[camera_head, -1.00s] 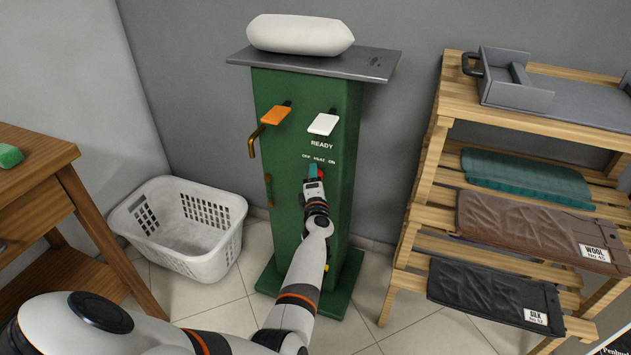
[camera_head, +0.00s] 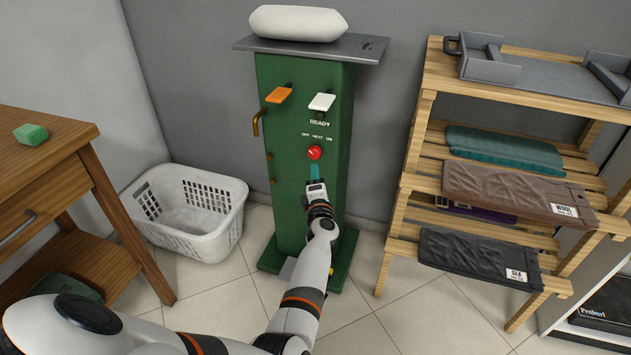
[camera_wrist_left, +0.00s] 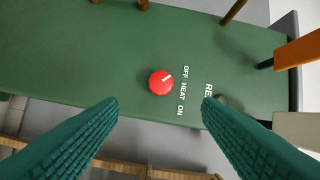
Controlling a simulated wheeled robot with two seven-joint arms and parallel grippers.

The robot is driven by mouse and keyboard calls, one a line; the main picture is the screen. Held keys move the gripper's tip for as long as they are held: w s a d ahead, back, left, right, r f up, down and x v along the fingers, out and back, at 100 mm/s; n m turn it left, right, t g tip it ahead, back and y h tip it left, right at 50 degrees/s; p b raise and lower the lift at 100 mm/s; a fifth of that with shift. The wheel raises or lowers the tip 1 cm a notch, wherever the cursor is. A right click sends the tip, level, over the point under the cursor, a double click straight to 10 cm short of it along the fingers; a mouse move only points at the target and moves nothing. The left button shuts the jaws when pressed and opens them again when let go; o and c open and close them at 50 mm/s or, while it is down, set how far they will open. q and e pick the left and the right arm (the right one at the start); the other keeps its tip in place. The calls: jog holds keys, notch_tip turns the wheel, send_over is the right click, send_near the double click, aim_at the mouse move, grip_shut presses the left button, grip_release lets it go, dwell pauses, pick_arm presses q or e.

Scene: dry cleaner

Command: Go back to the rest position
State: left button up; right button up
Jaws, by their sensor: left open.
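My left gripper (camera_head: 314,174) is in front of the green press column (camera_head: 300,215), just below its red knob (camera_head: 315,152). The knob also shows in the left wrist view (camera_wrist_left: 161,82), between and beyond the teal fingertips, which are spread apart, empty and clear of it. The knob's white mark points towards the lettering "OFF HEAT ON", closest to "HEAT". My right gripper is in neither view.
A white laundry basket (camera_head: 190,222) stands left of the column, beside a wooden table (camera_head: 50,170) with a green block (camera_head: 31,134). On the right is a slatted wooden rack (camera_head: 412,165) with folded cloths. An orange lever (camera_head: 279,95) and white lever (camera_head: 321,102) jut from the column.

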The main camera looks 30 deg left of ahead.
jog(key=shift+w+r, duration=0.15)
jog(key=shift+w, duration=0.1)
